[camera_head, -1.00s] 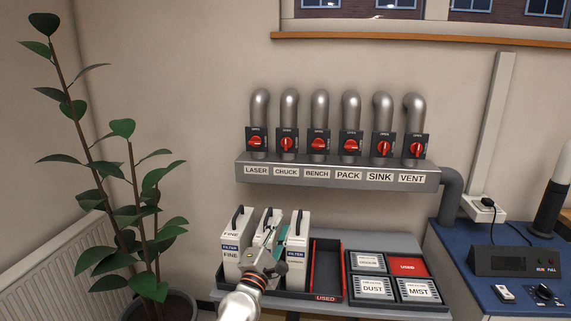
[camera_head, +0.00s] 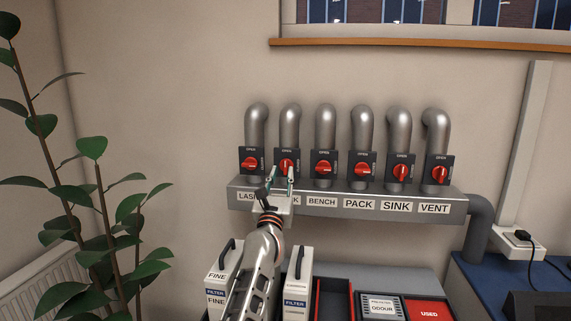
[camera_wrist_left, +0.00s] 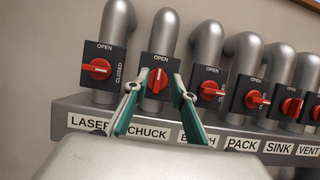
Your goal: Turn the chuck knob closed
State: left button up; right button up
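The red chuck knob (camera_head: 287,166) is on a dark plate on the second pipe from the left. Its handle stands upright, towards the OPEN mark, and it also shows between my fingertips in the left wrist view (camera_wrist_left: 157,81). My left gripper (camera_head: 282,177) is open and empty, its two teal-padded fingers pointing at the knob with a gap between them. It appears just in front of and slightly below the knob; I cannot tell any contact. The gripper partly hides the CHUCK label (camera_wrist_left: 148,132). My right gripper is not in view.
Neighbouring laser knob (camera_head: 250,163) and bench knob (camera_head: 323,167) lie sideways. The grey manifold (camera_head: 450,205) juts out under the knobs. Below stand white filter boxes (camera_head: 298,275) and a tray with red dividers (camera_head: 348,300). A plant (camera_head: 95,220) is at left.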

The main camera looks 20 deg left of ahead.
aim_at(285, 162)
pick_arm(q)
jog(key=x, duration=0.2)
jog(key=b+x, duration=0.1)
jog(key=x, duration=0.1)
jog(key=shift+f, duration=0.3)
jog(key=shift+w+a+r, duration=0.15)
jog(key=shift+w, duration=0.2)
jog(key=shift+w+a+r, duration=0.1)
jog(key=shift+w+r, duration=0.25)
jog(key=shift+w, duration=0.25)
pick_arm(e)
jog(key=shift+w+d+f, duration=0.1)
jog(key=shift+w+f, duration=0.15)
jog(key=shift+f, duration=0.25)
pick_arm(q)
grip_shut()
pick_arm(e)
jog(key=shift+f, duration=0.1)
